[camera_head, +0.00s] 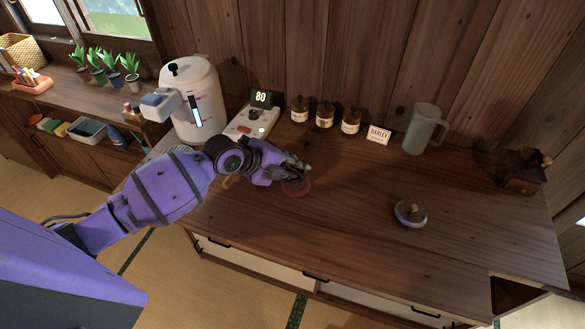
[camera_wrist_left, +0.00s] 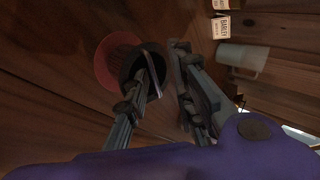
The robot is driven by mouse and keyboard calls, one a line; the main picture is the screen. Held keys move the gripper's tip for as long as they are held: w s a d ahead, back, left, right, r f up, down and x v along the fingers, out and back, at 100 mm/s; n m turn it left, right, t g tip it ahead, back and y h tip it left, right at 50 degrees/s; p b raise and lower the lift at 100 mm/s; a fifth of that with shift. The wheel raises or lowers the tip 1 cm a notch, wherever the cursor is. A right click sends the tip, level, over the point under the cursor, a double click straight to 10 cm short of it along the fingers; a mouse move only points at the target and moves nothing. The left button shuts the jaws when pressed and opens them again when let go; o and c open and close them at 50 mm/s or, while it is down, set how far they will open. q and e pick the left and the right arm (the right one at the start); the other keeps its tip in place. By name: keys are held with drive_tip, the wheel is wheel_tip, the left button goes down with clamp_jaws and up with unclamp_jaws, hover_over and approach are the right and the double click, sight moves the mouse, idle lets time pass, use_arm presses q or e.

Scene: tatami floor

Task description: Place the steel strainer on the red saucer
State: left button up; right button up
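The red saucer (camera_head: 297,188) lies on the wooden counter, partly hidden under my left gripper (camera_head: 303,170). In the left wrist view the saucer (camera_wrist_left: 108,66) shows as a red disc. The dark, round strainer (camera_wrist_left: 131,62) overlaps its right side, with a pale, thin bar along the strainer's near edge. I cannot tell whether the strainer touches the saucer. My left gripper (camera_wrist_left: 166,70) has its two fingers apart with a gap between them. One finger overlaps the strainer's edge, and nothing is clearly clamped. My right gripper is not in view.
A white water boiler (camera_head: 192,100) and a panel with a display reading 80 (camera_head: 252,117) stand at the back left. Several jars (camera_head: 325,116), a barley card (camera_head: 378,135) and a clear pitcher (camera_head: 420,130) line the back. A small round lidded item (camera_head: 410,214) sits right. The counter between is clear.

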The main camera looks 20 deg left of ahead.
use_arm(q)
drive_tip(key=v, duration=1.1)
drive_tip(key=shift+a+r, duration=0.15)
drive_tip(key=shift+r, duration=0.1)
drive_tip(key=shift+s, duration=0.15)
